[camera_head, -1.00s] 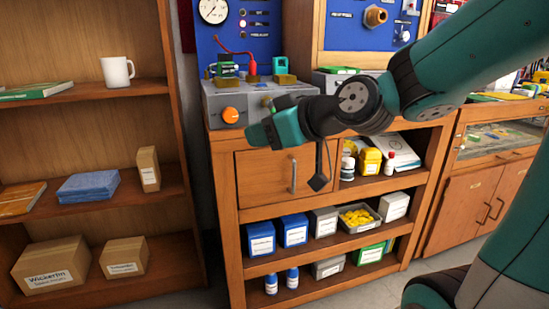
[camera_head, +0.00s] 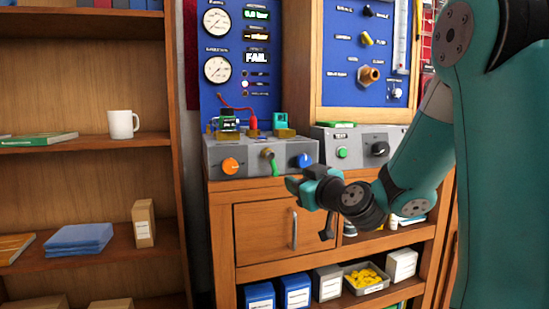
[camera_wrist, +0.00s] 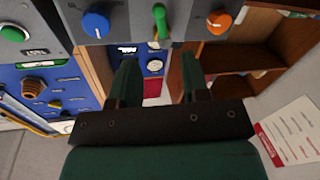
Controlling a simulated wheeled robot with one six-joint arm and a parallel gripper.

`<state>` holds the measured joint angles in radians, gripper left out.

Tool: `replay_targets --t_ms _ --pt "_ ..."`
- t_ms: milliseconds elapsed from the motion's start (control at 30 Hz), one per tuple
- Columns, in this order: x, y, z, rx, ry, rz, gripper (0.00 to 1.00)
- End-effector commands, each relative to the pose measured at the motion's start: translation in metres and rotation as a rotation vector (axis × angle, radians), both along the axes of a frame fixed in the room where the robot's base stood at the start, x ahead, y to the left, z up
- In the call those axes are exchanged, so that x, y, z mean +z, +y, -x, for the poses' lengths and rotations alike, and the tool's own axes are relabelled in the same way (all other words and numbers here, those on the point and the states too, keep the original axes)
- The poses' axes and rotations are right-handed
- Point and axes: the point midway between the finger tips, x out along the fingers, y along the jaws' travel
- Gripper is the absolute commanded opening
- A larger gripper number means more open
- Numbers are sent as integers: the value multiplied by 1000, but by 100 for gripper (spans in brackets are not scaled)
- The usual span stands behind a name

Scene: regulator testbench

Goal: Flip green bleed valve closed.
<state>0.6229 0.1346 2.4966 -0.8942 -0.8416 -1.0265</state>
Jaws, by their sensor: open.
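The green bleed valve lever (camera_head: 274,168) hangs down and slightly right from a brass fitting on the front of the grey regulator box (camera_head: 222,155). It sits between an orange knob (camera_head: 230,166) and a blue knob (camera_head: 303,160). In the wrist view the lever (camera_wrist: 160,20) shows at the top, with the blue knob (camera_wrist: 95,24) left and the orange knob (camera_wrist: 219,21) right. My gripper (camera_head: 291,184) is just below and right of the lever in the head view. In the wrist view my gripper (camera_wrist: 158,76) is open and empty, its fingers apart from the lever.
A second grey box (camera_head: 362,143) with a green button and black knob stands to the right. Gauges and a display reading FAIL (camera_head: 256,57) are on the blue panel behind. A shelf with a white mug (camera_head: 122,124) is left.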

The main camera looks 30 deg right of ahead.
Motion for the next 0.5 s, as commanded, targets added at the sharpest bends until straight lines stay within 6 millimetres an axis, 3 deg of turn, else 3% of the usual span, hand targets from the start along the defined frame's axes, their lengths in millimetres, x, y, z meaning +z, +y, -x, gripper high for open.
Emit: replay_targets --t_ms 300,500 --pt "3 -4 -74 4 1 1 42" --pt "0 -7 -105 3 1 1 42"
